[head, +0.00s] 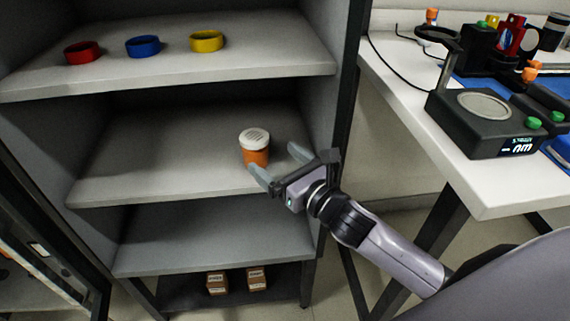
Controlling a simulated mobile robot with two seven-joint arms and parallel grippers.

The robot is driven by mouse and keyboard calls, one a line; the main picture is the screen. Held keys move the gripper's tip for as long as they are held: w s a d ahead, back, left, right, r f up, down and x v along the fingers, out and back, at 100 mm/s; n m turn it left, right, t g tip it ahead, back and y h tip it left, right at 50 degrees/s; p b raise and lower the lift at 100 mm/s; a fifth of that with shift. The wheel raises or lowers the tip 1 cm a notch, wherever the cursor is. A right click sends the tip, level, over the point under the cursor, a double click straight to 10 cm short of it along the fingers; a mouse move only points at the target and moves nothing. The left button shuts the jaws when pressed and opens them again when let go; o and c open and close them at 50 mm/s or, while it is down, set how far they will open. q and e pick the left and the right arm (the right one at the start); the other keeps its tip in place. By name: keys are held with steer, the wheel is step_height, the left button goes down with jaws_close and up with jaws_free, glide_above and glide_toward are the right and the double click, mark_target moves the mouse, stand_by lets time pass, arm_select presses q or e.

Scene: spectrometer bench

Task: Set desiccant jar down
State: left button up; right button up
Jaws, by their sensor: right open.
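The desiccant jar (256,157), orange with a white ridged lid, stands upright on the middle shelf (160,168) of the grey cabinet. My right gripper (274,162) is open at the shelf's front right. One finger is close to the front of the jar and the other is off to its right. I cannot tell whether a finger touches the jar. My left gripper is not in view.
Red (83,53), blue (143,46) and yellow (206,41) rings lie on the shelf above. Two small boxes (217,283) sit at the bottom. A white bench (425,115) with a black instrument (485,122) stands at right. The middle shelf's left side is clear.

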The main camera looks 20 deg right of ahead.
steer(key=shift+v, duration=1.05)
steer(key=shift+s, duration=0.1)
